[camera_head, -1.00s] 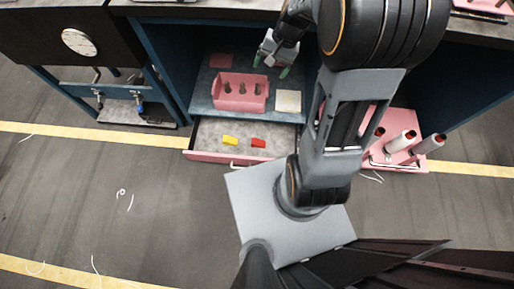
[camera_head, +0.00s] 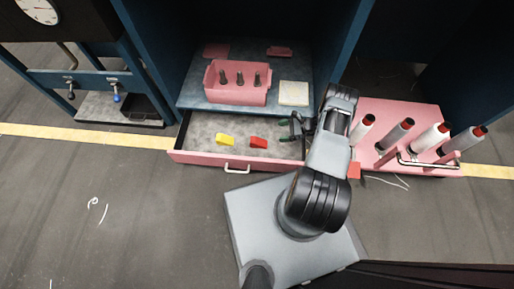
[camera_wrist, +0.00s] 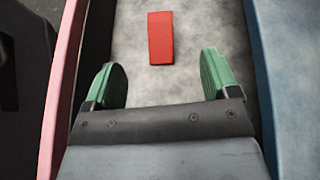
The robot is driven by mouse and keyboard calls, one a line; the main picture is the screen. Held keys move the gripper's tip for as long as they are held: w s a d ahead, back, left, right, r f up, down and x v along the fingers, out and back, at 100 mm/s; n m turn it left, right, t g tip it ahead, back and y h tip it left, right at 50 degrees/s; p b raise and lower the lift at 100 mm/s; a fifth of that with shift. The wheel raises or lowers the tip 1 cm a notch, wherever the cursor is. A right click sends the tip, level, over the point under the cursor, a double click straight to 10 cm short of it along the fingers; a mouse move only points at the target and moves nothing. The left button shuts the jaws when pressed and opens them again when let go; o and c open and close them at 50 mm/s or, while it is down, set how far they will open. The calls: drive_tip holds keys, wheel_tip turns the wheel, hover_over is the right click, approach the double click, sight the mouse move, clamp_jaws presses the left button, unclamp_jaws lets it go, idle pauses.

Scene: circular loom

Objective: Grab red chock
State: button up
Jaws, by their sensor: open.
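The red chock (camera_head: 258,142) lies in the open drawer (camera_head: 195,150), right of the yellow chock (camera_head: 225,140). In the wrist view the red chock (camera_wrist: 160,38) lies flat on the grey drawer floor, ahead of my fingertips and between their lines. My gripper (camera_head: 292,130) is over the right end of the drawer. In the wrist view my gripper (camera_wrist: 164,76) shows two green fingers spread apart with nothing between them. The red chock is apart from both fingers.
The drawer's pink front wall (camera_wrist: 62,85) and a blue wall (camera_wrist: 278,80) flank my gripper. Above the drawer, a shelf (camera_head: 190,97) holds a pink box (camera_head: 237,92) of dark pegs and a cream pad (camera_head: 293,93). A pink spool rack (camera_head: 400,110) stands at right.

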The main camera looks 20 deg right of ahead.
drive_tip(key=m+b, duration=0.1)
approach(258, 141)
drive_tip(key=shift+t, duration=0.4)
drive_tip(key=a, duration=0.1)
drive_tip(key=a+f+b, duration=0.1)
drive_tip(key=a+f, duration=0.1)
drive_tip(key=shift+w+a+f+b, duration=0.15)
drive_tip(key=shift+w+f+b, duration=0.15)
drive_tip(key=shift+b, duration=0.1)
drive_tip(key=shift+r+b+x, duration=0.15)
drive_tip(key=shift+b+x, duration=0.45)
drive_tip(key=shift+x, duration=1)
drive_tip(key=shift+r+b+x, duration=0.1)
drive_tip(key=shift+b+x, duration=0.5)
drive_tip(key=shift+x, duration=1.05)
drive_tip(key=shift+w, duration=0.15)
drive_tip(key=shift+c, duration=0.2)
drive_tip(key=c, duration=1)
